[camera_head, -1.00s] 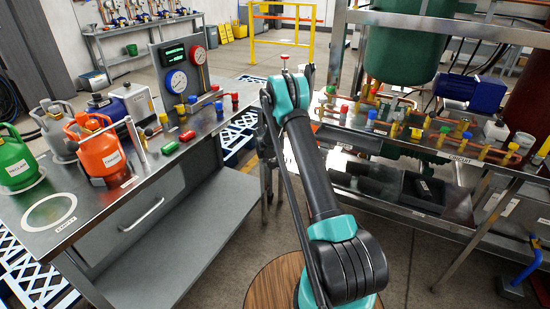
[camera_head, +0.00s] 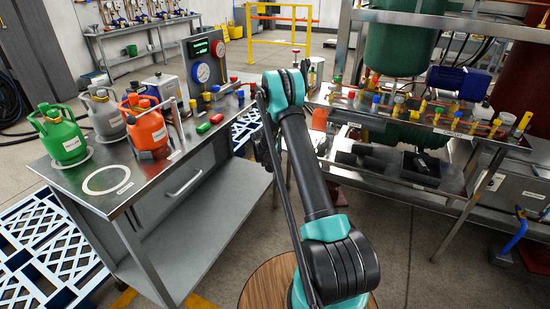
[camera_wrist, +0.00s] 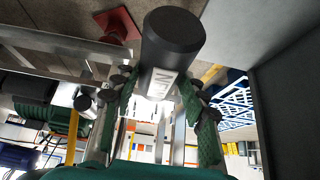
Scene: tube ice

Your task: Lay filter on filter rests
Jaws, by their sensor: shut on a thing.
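A dark grey cylinder with a white label (camera_wrist: 172,40), which looks like the filter, is between the fingers of my gripper (camera_wrist: 160,94) in the wrist view. The green-padded fingers are shut on it, and its round dark end points toward the top of the picture. In the head view my own arm hides the gripper and the cylinder. I cannot surely make out the filter rests. Dark fittings (camera_head: 368,156) and a black open box (camera_head: 421,168) sit on the lower shelf of the right bench (camera_head: 455,180).
The left bench (camera_head: 135,172) carries a green canister (camera_head: 62,137), a grey one (camera_head: 104,118), an orange one (camera_head: 148,132) and a gauge panel (camera_head: 203,60). Valves and pipes line the right bench's upper shelf.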

